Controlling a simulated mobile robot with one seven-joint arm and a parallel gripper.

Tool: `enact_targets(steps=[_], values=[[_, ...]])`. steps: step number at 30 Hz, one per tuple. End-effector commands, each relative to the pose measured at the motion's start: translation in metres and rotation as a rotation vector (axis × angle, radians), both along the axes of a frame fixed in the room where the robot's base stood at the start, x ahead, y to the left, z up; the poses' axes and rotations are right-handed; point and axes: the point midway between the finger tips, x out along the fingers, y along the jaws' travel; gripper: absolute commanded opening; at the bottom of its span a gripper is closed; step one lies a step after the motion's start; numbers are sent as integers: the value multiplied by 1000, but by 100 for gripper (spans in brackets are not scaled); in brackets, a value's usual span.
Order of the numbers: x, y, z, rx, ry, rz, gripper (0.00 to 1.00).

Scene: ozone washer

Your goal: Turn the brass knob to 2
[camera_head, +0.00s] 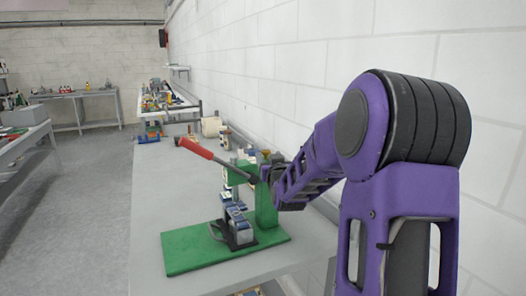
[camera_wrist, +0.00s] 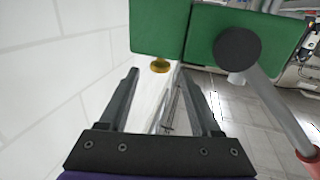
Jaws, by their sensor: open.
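The brass knob (camera_wrist: 160,65) shows in the wrist view, just under the edge of a green block. It lies ahead between my fingertips, and I cannot tell whether they touch it. A small brass spot on top of the green upright appears to be the same knob (camera_head: 266,153) in the head view. My gripper (camera_wrist: 158,73) is open and empty, its two dark fingers spread. In the head view my gripper (camera_head: 276,180) is close to the green upright. No number or dial marking can be read.
The green washer stand (camera_head: 190,258) sits on a grey bench (camera_head: 150,213). Its red-handled lever (camera_head: 194,148) sticks out to the left, and the lever's dark round pivot (camera_wrist: 237,48) is right of the knob. A white block wall (camera_head: 240,60) runs close along the right.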

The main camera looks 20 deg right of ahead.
Motion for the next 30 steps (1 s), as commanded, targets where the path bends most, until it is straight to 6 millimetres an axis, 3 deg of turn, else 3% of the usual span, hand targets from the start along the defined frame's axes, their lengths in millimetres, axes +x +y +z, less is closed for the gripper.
enact_targets(steps=[3,9,21,30], values=[[22,-4,0,3,-1,1,65],[43,-10,0,1,0,1,65],[49,-11,0,0,0,1,63],[49,-11,0,0,0,1,9]])
